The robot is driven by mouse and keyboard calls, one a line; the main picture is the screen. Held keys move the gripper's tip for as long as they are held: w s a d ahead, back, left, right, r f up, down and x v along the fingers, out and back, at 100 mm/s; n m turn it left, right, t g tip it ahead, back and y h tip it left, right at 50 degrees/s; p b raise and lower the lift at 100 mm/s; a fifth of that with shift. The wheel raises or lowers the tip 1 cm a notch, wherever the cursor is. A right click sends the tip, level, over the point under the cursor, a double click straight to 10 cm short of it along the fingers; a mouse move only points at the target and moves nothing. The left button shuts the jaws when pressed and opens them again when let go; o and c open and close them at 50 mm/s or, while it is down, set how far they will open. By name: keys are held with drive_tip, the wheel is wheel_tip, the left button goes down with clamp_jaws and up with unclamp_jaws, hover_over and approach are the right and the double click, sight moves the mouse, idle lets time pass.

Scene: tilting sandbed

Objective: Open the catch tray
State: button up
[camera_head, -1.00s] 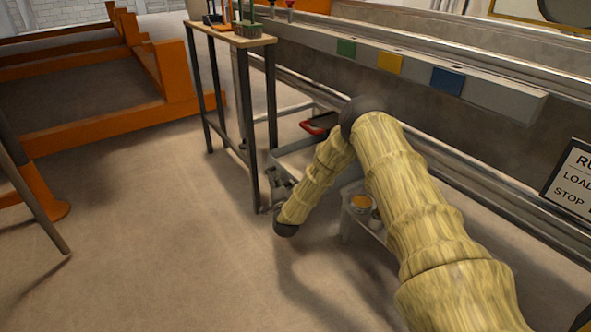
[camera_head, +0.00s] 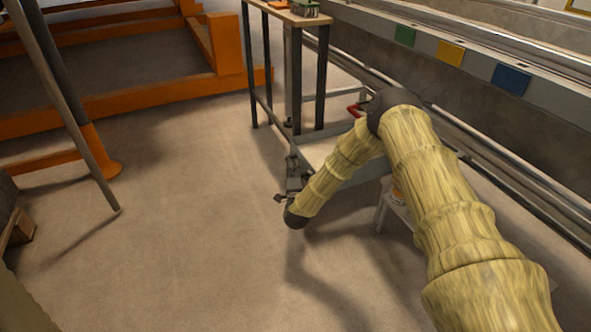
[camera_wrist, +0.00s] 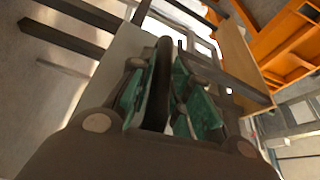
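The catch tray (camera_head: 315,152) is a pale, shallow tray low beneath the sandbed, beside the bench legs in the head view. My gripper (camera_head: 293,178) is at its near end. In the wrist view, a dark bar, apparently the tray's handle (camera_wrist: 159,85), stands between the green-padded fingers of my gripper (camera_wrist: 162,95). The pads sit close on both sides of it, and the gripper looks shut on it. A pale grey panel (camera_wrist: 118,60) shows behind the fingers. My sleeved arm hides the tray's right part.
A bench with thin dark legs (camera_head: 320,80) stands just behind the tray. The sandbed's long side with green, yellow and blue squares (camera_head: 450,52) runs along the right. An orange frame (camera_head: 190,90) and a slanted pole (camera_head: 75,120) stand left. The floor between is clear.

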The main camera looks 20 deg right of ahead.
drive_tip(key=o, duration=0.3)
drive_tip(key=v, duration=1.2)
drive_tip(key=shift+f, duration=0.1)
